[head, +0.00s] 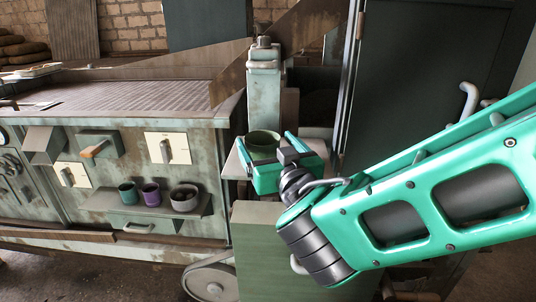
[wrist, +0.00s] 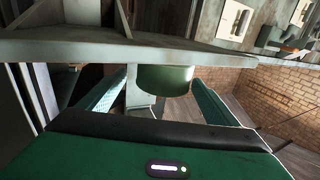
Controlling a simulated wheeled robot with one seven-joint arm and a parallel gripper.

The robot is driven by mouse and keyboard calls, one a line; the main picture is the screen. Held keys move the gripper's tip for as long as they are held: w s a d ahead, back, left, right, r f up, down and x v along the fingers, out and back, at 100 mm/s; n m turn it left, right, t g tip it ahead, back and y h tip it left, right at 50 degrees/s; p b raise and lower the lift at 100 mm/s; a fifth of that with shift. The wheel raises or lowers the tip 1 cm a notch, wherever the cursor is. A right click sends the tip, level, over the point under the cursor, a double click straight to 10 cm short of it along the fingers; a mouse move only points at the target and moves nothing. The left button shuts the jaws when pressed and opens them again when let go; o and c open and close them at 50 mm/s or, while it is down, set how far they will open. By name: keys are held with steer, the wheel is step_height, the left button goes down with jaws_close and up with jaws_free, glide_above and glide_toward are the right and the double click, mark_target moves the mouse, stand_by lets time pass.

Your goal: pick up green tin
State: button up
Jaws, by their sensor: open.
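The green tin (head: 264,137) stands upright on a small pale ledge (head: 233,165) beside the machine's post in the head view. My gripper (head: 265,143) reaches to it from the front right, with its teal fingers open on either side of the tin. In the wrist view the tin (wrist: 165,79) shows between the two open fingers (wrist: 160,82), against the edge of the ledge (wrist: 60,51). Gaps show on both sides there, so the fingers do not look closed on it. The tin's lower part is hidden by my gripper in the head view.
A teal cup (head: 128,193), a purple cup (head: 151,194) and a grey bowl (head: 184,197) stand on a shelf (head: 120,208) at the left. A post (head: 264,85) rises just behind the tin. A dark cabinet (head: 415,80) stands at the right.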

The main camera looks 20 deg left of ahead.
mark_target(256, 133)
steer(key=x, duration=0.4)
steer(key=shift+s+a, duration=0.25)
steer(key=shift+w+a, duration=0.4)
steer(key=shift+w, duration=0.15)
steer(key=shift+c, duration=0.6)
steer(key=c, duration=1)
steer(key=shift+c, duration=0.2)
